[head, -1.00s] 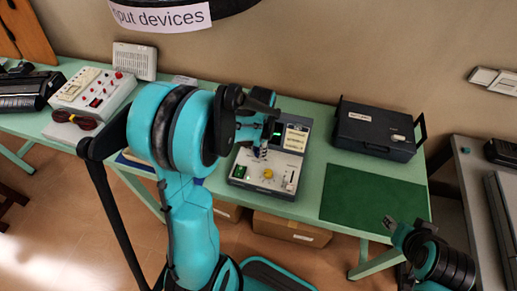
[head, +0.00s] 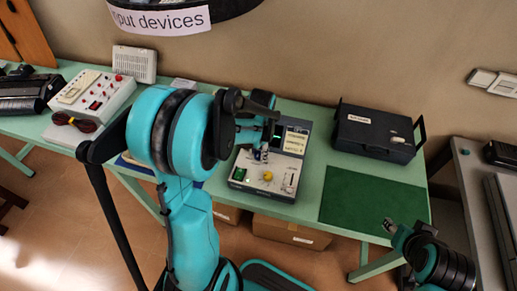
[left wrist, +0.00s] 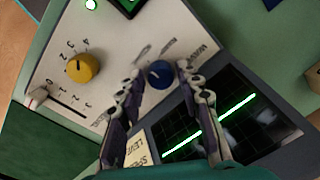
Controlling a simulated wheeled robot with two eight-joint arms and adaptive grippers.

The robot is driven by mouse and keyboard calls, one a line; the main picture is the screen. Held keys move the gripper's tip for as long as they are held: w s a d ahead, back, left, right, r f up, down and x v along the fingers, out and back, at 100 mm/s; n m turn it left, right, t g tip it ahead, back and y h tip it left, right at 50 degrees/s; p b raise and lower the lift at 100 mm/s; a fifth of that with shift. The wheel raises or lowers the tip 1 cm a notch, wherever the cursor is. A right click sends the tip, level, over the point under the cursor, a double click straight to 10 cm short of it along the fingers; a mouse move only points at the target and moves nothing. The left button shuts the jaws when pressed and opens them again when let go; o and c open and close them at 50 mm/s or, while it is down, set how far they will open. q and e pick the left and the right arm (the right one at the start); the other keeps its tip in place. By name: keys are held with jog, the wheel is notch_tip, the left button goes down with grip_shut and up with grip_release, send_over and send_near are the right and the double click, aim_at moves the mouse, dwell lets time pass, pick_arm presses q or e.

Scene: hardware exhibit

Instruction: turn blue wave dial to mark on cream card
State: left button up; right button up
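The blue wave dial (left wrist: 159,74) is a small round knob on the pale panel of a grey device (head: 240,182). My left gripper (left wrist: 161,70) is open, with one finger on each side of the dial; I cannot tell whether either finger touches it. In the head view my left gripper (head: 261,154) is over the back of the panel and hides the dial. A cream card (head: 295,142) stands at the back of the device; part of it shows in the left wrist view (left wrist: 136,153). Its mark is too small to read. My right gripper (head: 390,225) is away at lower right.
A yellow dial (left wrist: 82,68), a slider (left wrist: 40,96) and a screen with a green trace (left wrist: 240,125) are close by on the device. A dark case (head: 372,130) and a bare green mat (head: 370,198) are to the right. A red-knobbed box (head: 98,93) is at left.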

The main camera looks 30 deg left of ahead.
pick_arm(q)
notch_tip(320, 180, up, 12)
jog(key=shift+d, duration=0.3)
jog(key=shift+s, duration=0.15)
dwell(0.4)
jog(key=s+d+r+n+t, duration=0.1)
jog(key=s+d+n+t, duration=0.3)
jog(key=s+d+t, duration=0.3)
jog(key=s+d, duration=0.2)
jog(key=s, duration=0.1)
jog(key=shift+s+d+h, duration=0.3)
jog(key=shift+s+d, duration=0.1)
jog(key=shift+a+r, duration=0.1)
dwell(0.5)
